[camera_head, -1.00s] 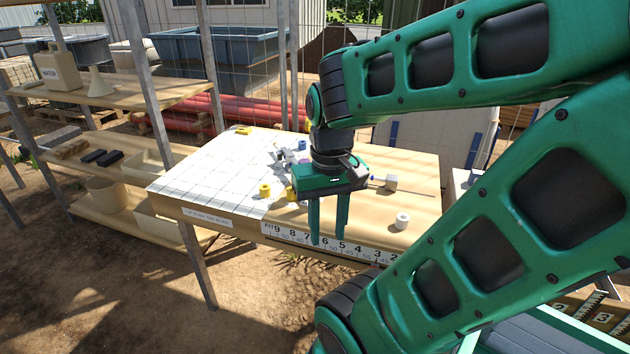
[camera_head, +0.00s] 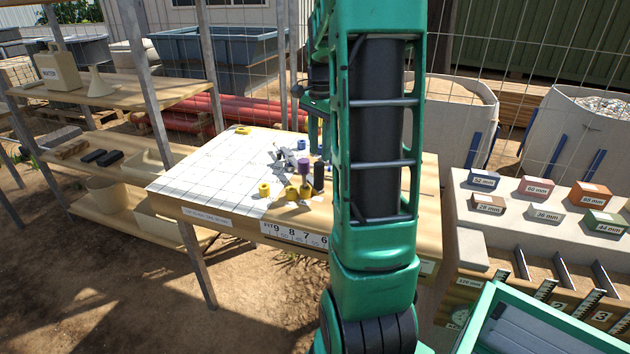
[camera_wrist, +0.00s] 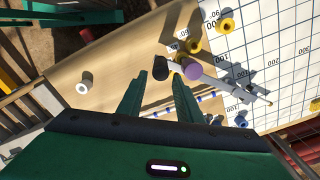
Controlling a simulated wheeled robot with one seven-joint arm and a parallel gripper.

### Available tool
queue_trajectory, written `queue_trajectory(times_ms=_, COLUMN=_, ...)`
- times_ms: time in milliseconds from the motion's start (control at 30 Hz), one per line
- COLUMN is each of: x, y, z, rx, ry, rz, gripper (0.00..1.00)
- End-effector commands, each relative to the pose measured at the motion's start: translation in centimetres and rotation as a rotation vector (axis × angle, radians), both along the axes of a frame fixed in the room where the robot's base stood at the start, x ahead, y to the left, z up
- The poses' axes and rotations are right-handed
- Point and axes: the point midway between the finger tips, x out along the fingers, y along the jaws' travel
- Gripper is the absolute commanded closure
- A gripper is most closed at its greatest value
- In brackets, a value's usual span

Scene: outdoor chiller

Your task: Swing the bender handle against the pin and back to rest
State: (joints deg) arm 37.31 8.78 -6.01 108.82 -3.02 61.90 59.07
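The bender sits on the wooden bench (camera_head: 425,170), with grey metal parts (camera_head: 283,157), a purple knob (camera_head: 305,168), a black upright cylinder (camera_head: 318,177) and yellow rollers (camera_head: 291,193). In the wrist view, a grey bar (camera_wrist: 225,85) runs right from beside the purple knob (camera_wrist: 192,71). The black cylinder (camera_wrist: 160,67) stands just past the fingertips, roughly between them in the picture. I cannot tell which piece is the handle grip or pin. My gripper (camera_wrist: 159,78) is open, with nothing seen between its fingers. In the head view my arm mostly hides it.
A white gridded sheet (camera_head: 215,170) covers the bench's left part. A white roller (camera_wrist: 85,86) stands apart on bare wood. A rod with blue bands (camera_wrist: 205,98) lies behind the fingers. Labelled blocks (camera_head: 536,187) sit on a stand at right. A shelf unit (camera_head: 130,92) stands left.

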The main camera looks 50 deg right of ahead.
Motion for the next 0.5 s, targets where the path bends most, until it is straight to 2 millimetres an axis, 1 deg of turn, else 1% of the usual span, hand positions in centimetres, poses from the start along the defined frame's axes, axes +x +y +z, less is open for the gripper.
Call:
queue_trajectory(times_ms=167, x=0.1, y=0.0, z=-1.8, rx=0.002, ry=0.002, rz=-0.004, gripper=0.68)
queue_trajectory(times_ms=500, x=0.0, y=0.1, z=-7.7, rx=0.001, ry=0.003, rz=-0.001, gripper=0.68)
